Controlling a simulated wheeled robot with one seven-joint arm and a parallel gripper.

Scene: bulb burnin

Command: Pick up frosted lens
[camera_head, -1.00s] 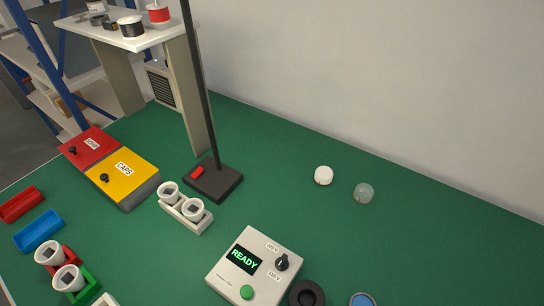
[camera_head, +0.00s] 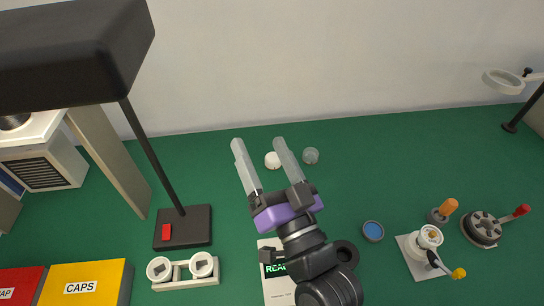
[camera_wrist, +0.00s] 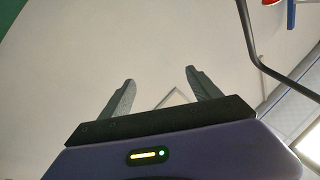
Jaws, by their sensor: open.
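Two small round lens-like pieces lie on the green bench top toward the wall in the head view. One is opaque white (camera_head: 272,160); the other is greyish and see-through (camera_head: 311,156). I cannot tell for sure which is the frosted lens. My gripper (camera_head: 258,147) is open and empty, raised above the bench, its fingers pointing up and away. In the head view the white piece shows between the fingers and the grey one just right of them. The wrist view shows the open fingers (camera_wrist: 160,80) against the wall; neither piece shows there.
A tester box (camera_head: 277,290) sits partly behind my arm. A lamp base (camera_head: 183,228) with its pole stands left. A white two-cup holder (camera_head: 186,272) is in front of it. A blue disc (camera_head: 373,231) and a crank fixture (camera_head: 420,257) are right. Bench around the round pieces is clear.

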